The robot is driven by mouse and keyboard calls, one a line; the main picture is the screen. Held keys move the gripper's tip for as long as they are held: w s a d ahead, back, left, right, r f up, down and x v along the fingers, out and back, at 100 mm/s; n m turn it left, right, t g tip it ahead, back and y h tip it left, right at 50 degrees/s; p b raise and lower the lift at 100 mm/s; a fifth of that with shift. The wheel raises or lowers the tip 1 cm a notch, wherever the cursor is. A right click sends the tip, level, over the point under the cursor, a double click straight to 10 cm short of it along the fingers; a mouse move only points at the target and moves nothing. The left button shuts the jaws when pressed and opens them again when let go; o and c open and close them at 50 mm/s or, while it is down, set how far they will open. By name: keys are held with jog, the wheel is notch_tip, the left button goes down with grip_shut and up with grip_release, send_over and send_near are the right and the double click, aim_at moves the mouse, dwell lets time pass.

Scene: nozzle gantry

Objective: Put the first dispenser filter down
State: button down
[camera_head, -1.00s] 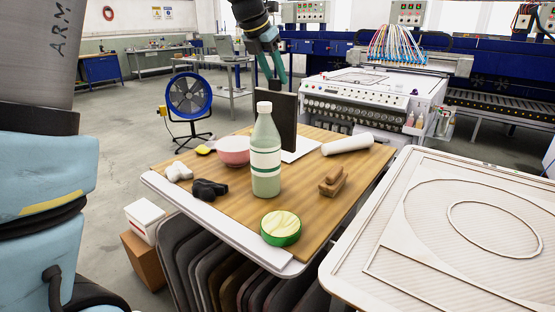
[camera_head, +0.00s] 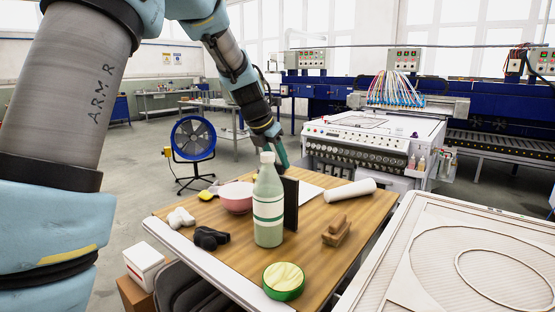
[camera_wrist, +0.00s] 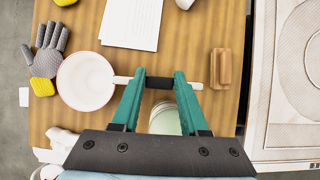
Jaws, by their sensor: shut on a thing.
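The dispenser filter looks like a dark flat panel (camera_head: 292,203), upright just behind a pale green bottle (camera_head: 268,212) on the wooden table (camera_head: 345,262). My gripper (camera_head: 282,162) is above the panel, pointing down. In the wrist view, my gripper (camera_wrist: 160,82) is shut on the panel's dark top part, with white strips (camera_wrist: 122,80) showing on either side of the fingers. The panel's lower edge is partly hidden by the bottle, so I cannot tell whether it touches the table.
A pink bowl (camera_head: 236,198) is left of the panel and a wooden block (camera_head: 337,232) is right. White sheets (camera_head: 310,191) and a white roll (camera_head: 350,192) lie behind. A green tin (camera_head: 284,280) is at the front. Bare wood shows between bottle and block.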

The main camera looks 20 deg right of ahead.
jog(key=shift+c, duration=2.1)
grip_release()
jog(key=shift+f, duration=0.1)
